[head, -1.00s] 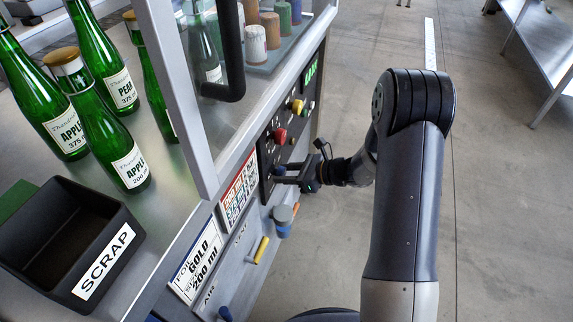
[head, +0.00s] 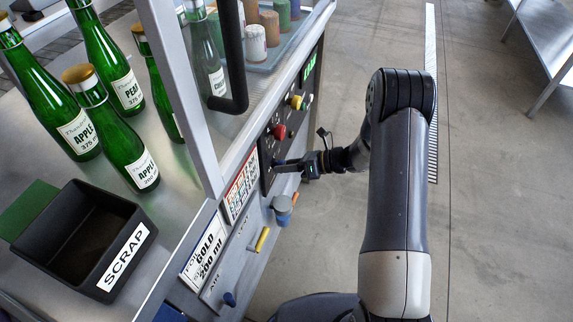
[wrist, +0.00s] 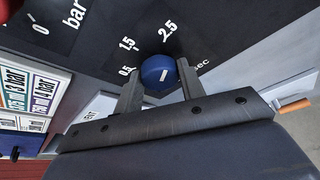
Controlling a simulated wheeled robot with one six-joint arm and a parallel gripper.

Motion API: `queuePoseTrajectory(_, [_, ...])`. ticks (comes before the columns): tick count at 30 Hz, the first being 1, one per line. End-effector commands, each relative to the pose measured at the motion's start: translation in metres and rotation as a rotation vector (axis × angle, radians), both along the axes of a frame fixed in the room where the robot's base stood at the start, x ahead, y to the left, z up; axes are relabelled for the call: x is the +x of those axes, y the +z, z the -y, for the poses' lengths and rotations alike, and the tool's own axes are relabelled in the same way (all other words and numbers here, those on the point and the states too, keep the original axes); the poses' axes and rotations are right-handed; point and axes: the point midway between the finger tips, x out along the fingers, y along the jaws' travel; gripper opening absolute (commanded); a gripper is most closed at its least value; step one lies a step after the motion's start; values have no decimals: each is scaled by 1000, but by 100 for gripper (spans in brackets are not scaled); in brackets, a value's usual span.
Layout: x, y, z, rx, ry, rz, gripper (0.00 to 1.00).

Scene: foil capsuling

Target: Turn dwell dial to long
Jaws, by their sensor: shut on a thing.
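The dwell dial (wrist: 157,71) is a round blue knob with a short white pointer line, on the dark panel in the wrist view. Marks 0.5, 1.5 and 2.5 with "sec" are printed around it. The pointer line leans up and slightly right, roughly toward the 2.5 mark; its exact setting is hard to tell. My gripper (wrist: 158,76) has one finger on each side of the dial and is shut on it.
Below are a blue-grey knob (head: 282,205) and a yellow handle (head: 262,239). Green bottles (head: 120,140) and a black scrap bin (head: 85,235) stand on the bench. Open floor lies right.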

Motion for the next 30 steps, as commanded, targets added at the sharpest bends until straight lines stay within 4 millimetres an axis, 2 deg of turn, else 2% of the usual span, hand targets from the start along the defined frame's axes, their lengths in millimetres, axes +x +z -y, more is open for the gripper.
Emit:
queuePoseTrajectory(8, [0, 0, 0, 0, 0, -1, 15])
queuePoseTrajectory(9, [0, 0, 0, 0, 0, -1, 39])
queuePoseTrajectory(16, [0, 0, 0, 0, 0, 0, 58])
queuePoseTrajectory(25, [0, 1, 3, 0, -1, 0, 59])
queuePoseTrajectory(30, [-3, 9, 25, 0, -5, 1, 59])
